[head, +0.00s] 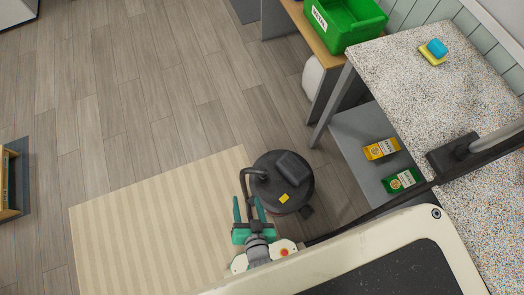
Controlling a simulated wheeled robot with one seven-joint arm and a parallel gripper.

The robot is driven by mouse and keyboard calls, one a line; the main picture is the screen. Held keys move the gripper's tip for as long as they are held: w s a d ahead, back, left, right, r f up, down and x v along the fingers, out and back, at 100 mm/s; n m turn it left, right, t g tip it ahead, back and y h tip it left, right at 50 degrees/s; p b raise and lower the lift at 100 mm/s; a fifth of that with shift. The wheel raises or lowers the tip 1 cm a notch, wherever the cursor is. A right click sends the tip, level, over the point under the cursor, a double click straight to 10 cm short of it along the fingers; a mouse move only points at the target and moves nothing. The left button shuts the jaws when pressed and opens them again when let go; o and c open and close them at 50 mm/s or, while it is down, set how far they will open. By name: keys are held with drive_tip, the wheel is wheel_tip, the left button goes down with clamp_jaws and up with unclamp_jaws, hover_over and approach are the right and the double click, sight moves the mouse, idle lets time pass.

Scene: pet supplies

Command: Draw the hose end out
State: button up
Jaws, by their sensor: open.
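A dark round canister vacuum (290,170) with a small yellow label stands at the edge of the striped rug. Its black hose (244,182) leaves a fitting on the left of the lid and curves down. My gripper (248,207) has teal fingers that are open and point up the picture, just left of the vacuum. The lower run of the hose appears between or just above the fingers. I cannot tell whether they touch it. The hose's far end is not clear at this size.
A speckled counter (400,90) stands at the right, with a blue and yellow sponge (434,50) on top. Yellow (381,149) and green (401,180) packages lie on a grey shelf below. A green crate (350,20) sits beyond. The wood floor (150,90) at left is clear.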

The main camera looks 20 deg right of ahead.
drive_tip(key=w+f+m+g, duration=0.2)
drive_tip(key=w+f+m, duration=0.1)
drive_tip(key=f, duration=0.4)
drive_tip(key=m+g+y, duration=0.1)
drive_tip(key=m+g, duration=0.8)
drive_tip(key=m, duration=0.3)
approach(262, 174)
drive_tip(key=shift+w+d+f, duration=0.1)
drive_tip(key=shift+w+d, duration=0.05)
drive_tip(key=shift+w, duration=0.05)
wheel_tip(262, 174, down, 11)
drive_tip(key=shift+r, duration=0.2)
drive_tip(key=c, duration=1.2)
drive_tip(key=shift+o, duration=0.3)
drive_tip(key=shift+r, duration=3)
